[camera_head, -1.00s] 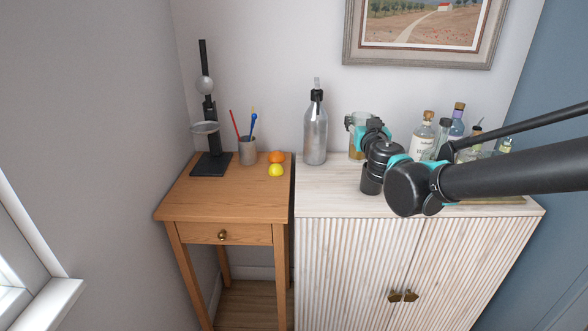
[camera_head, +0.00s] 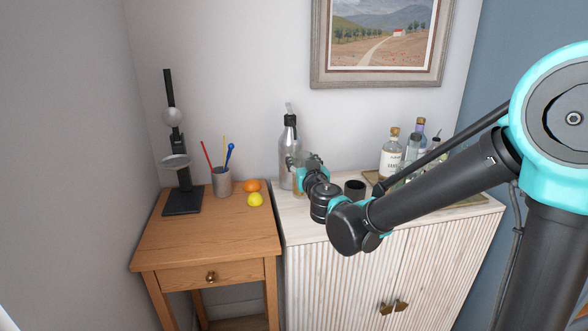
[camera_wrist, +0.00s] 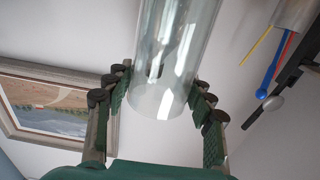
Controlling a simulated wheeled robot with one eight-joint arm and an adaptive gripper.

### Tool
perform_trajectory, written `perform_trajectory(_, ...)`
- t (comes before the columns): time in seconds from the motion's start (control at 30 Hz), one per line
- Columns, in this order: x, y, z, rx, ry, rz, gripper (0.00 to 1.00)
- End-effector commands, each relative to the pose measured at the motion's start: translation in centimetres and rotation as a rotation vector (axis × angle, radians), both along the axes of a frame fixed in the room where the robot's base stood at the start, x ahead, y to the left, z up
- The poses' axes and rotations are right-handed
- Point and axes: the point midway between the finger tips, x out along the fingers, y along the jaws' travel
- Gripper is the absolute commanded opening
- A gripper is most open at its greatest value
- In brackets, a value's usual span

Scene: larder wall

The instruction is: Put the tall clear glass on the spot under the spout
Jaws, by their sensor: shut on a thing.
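The tall clear glass (camera_wrist: 168,70) is between the fingers of my gripper (camera_wrist: 162,88) in the wrist view, and the gripper is shut on it. In the head view my gripper (camera_head: 300,163) is in front of the steel bottle, and the glass is mostly hidden there. A black stand (camera_head: 180,145) with a round bulb, a shallow dish and a flat base (camera_head: 182,201) is on the wooden side table, left of my gripper. I cannot tell for sure which part is the spout.
A pen cup (camera_head: 222,182), an orange (camera_head: 251,185) and a lemon (camera_head: 255,200) are on the wooden table (camera_head: 195,245). The steel bottle (camera_head: 286,160) and a black cup (camera_head: 355,188) are on the white cabinet, with several bottles (camera_head: 390,152) at its right. The wooden table's front is clear.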

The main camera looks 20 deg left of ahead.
Motion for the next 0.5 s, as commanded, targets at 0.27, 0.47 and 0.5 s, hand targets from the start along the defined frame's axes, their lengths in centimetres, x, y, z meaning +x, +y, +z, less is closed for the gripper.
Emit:
perform_trajectory(0.27,5.2,3.2,0.0,0.0,0.0,0.0,0.0)
perform_trajectory(0.47,7.6,4.7,0.0,0.0,0.0,0.0,0.0)
perform_trajectory(0.5,8.0,4.9,0.0,0.0,0.0,0.0,0.0)
